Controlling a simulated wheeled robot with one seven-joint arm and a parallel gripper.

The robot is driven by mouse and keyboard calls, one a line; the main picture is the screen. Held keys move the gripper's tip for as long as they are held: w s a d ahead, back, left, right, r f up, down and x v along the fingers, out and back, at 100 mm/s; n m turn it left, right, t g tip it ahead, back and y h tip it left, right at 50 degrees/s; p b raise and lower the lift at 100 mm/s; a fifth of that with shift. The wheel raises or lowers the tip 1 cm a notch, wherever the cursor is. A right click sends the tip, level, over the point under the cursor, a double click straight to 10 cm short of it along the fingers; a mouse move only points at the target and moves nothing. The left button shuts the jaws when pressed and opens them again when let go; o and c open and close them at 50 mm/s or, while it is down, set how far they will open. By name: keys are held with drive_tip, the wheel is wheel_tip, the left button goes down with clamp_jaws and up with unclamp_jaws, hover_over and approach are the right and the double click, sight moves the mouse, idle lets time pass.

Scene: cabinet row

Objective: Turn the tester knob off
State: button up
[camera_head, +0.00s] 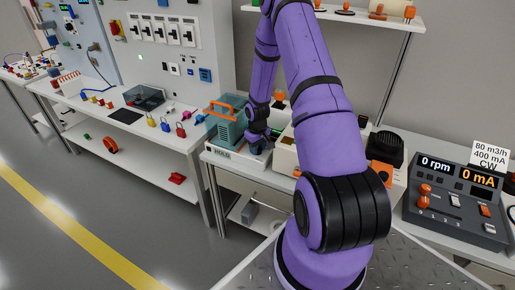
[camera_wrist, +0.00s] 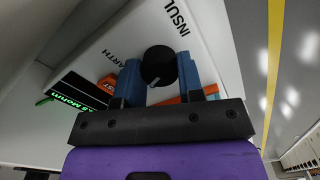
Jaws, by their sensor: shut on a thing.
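The tester shows in the wrist view as a white panel (camera_wrist: 215,50) with the printed words "INSUL" and "EARTH". Its round black knob (camera_wrist: 158,62) has a pale mark on its edge, towards the lower left. My gripper (camera_wrist: 159,72) has its two blue fingers on either side of the knob and is shut on it. A lit green display (camera_wrist: 70,98) reading in MOhm and an orange button (camera_wrist: 108,86) are left of the knob. In the head view my gripper (camera_head: 259,136) is down at the bench, and my arm hides much of the tester.
A teal case (camera_head: 228,122) with an orange handle stands close left of my gripper. A console (camera_head: 455,205) with "0 rpm" and "0 mA" displays stands at the right. Another bench (camera_head: 130,125) with padlocks is at the left. The floor (camera_head: 60,220) in front is clear.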

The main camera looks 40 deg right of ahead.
idle(0.5)
drive_tip(key=o, duration=0.9)
wheel_tip(320, 180, up, 11)
drive_tip(key=shift+f, duration=0.1)
